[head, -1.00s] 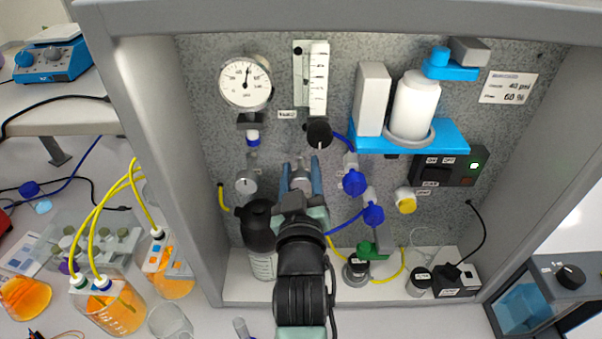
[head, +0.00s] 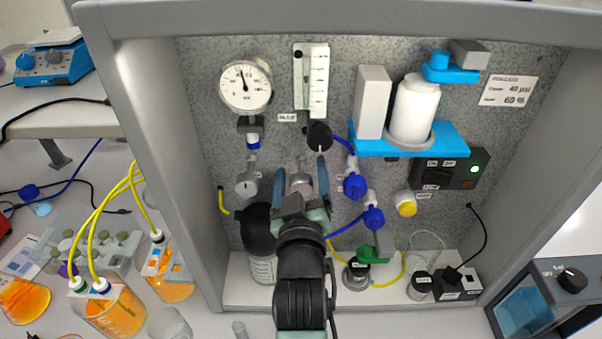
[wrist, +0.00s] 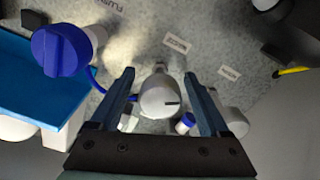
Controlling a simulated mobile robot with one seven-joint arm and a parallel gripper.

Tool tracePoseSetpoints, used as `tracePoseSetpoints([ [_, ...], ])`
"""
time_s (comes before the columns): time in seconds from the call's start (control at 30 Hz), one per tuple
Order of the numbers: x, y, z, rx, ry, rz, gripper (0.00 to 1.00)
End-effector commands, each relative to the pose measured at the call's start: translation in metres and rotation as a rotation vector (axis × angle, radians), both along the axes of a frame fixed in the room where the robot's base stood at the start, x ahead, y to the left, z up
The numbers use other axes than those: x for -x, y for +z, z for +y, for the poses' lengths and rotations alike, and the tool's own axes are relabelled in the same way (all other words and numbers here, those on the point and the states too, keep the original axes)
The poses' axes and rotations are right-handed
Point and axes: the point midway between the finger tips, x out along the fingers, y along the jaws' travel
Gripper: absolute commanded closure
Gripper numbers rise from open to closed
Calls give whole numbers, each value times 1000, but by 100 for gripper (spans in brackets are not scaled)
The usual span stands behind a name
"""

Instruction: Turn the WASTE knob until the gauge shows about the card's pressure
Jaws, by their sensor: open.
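The WASTE knob is a round light-grey knob (wrist: 160,98) with a dark mark pointing right in the wrist view. In the head view it shows between my fingers (head: 301,181), partly hidden. My gripper (wrist: 159,90) is open, with one finger on each side of the knob and a gap at both sides. The white round gauge (head: 245,84) is at the upper left of the panel; its needle points up and slightly left, but the small numbers are hard to read. The white card (head: 507,90) at the upper right reads 40 psi and 60 %.
A second grey knob (head: 246,184) sits left of my gripper. A black knob (head: 319,135) is above, and blue valves (head: 355,186) are close on the right. A dark bottle (head: 259,235) stands below left. Cabinet walls enclose both sides.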

Motion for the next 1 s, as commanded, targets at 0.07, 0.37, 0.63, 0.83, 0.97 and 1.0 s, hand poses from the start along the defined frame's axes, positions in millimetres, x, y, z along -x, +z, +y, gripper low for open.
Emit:
tracePoseSetpoints([
  [0.07, 0, 0, 0, 0, 0, 0, 20],
  [0.37, 23, -4, 0, -2, 0, 1, 20],
  [0.63, 74, -4, 0, -2, 0, 1, 20],
  [0.83, 107, -3, 0, 0, 0, 2, 20],
  [0.97, 121, -3, 0, 0, 0, 1, 20],
  [1.0, 124, -2, 0, 0, 0, 0, 20],
])
